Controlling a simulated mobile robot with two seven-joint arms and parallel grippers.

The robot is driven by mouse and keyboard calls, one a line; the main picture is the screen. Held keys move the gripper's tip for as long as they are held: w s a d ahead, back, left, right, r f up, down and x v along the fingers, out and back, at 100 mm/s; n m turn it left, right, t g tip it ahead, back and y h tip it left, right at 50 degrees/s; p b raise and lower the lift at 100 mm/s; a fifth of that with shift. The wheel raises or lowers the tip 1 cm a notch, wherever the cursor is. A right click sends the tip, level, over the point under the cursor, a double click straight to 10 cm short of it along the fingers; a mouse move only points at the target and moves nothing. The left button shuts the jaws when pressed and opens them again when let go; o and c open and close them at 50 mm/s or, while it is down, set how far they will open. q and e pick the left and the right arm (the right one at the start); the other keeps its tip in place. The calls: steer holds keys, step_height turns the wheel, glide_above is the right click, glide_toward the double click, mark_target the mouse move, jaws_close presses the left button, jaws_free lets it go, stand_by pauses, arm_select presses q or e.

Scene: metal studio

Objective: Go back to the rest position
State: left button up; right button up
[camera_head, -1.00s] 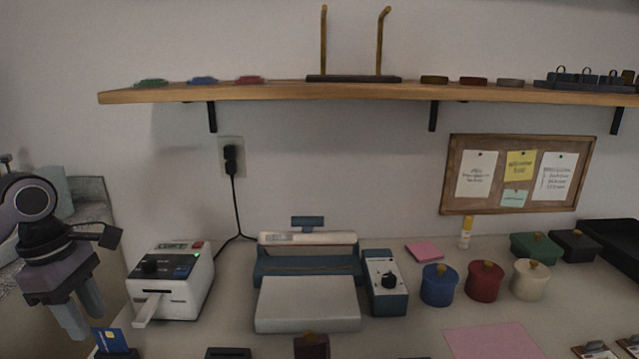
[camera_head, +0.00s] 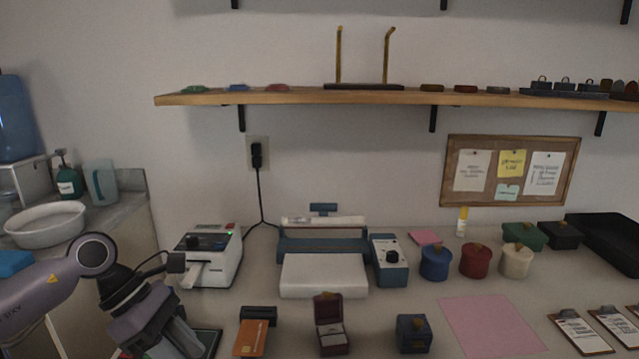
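My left gripper (camera_head: 182,338) is at the lower left of the head view, pointing down to the right. It is over a dark flat item with a green edge (camera_head: 210,340) near the table's front left. Its fingers look close together, but whether they are open or shut cannot be made out. No object shows clearly between them. My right gripper is not in view.
A white card machine (camera_head: 212,262) stands behind my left gripper. An orange card (camera_head: 251,338), an open ring box (camera_head: 330,326) and a blue box (camera_head: 413,334) are to its right. A pink sheet (camera_head: 490,325) lies further right. A basin (camera_head: 45,224) is far left.

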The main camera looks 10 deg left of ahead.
arm_select(q)
steer(key=s+d+r+n+t+h+p, duration=0.1)
steer(key=d+r+n+t+h+p, duration=0.15)
steer(key=d+n+h, duration=0.45)
steer(key=s+d+r+n+t+h+p, duration=0.1)
steer(key=d+r+n+t+h, duration=0.15)
steer(key=d+n+h, duration=0.5)
steer(key=a+f+n+t+y+p, duration=0.15)
steer(key=f+n+t+y, duration=0.35)
steer(key=n, duration=0.6)
steer(key=a+f+n+t+y+p, duration=0.1)
steer(key=a+f+n+t+y, duration=0.2)
steer(key=n+t+y, duration=0.7)
steer(key=s+a+f+n+g+y, duration=0.2)
steer(key=s+f+n+g, duration=0.2)
steer(key=s+f+n, duration=0.2)
steer(key=s+a+f+n+g+y+p, duration=0.1)
steer(key=s+a+f+n+g+y, duration=0.1)
steer(key=s+f+n+g, duration=0.3)
step_height(320, 180, down, 4)
steer(key=s+a+n, duration=0.1)
steer(key=s+n, duration=0.1)
steer(key=n, duration=0.1)
steer(key=shift+a+r, duration=0.2)
steer(key=shift+a, duration=0.05)
steer(key=shift+y, duration=0.25)
